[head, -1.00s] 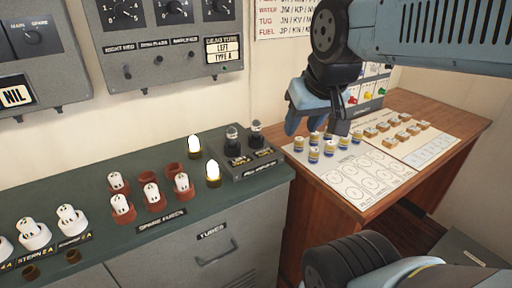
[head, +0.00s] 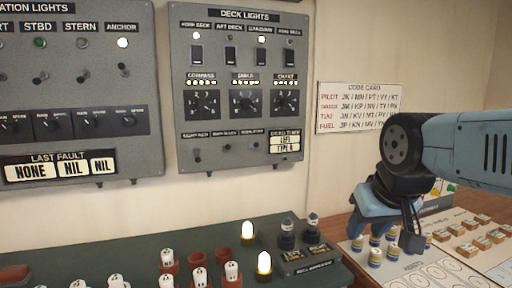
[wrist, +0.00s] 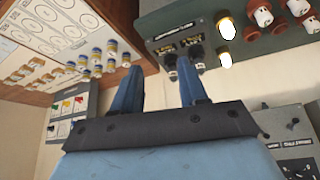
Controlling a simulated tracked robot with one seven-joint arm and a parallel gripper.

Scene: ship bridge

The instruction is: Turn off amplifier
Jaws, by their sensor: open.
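The grey deck lights panel (head: 240,113) on the wall carries a lower row of small toggle switches. The right toggle (head: 257,146) sits under a small label that seems to read amplifier; its position is too small to tell. Beside it a display (head: 285,141) headed dead tube reads left, with a type line below. On the counter a small grey box (head: 307,262) holds two dark tubes (head: 287,234). My gripper (head: 386,228) is open and empty, in front of the side desk, well right of the panel. The wrist view shows its two fingers (wrist: 158,70) apart.
The green counter (head: 110,262) bears two bright tubes (head: 264,263) and red sockets with white-topped pieces (head: 199,277). The wooden desk right has several blue-and-yellow pieces (head: 375,256) and tan blocks (head: 484,243). Another grey panel (head: 75,95) hangs left. The air before the wall is clear.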

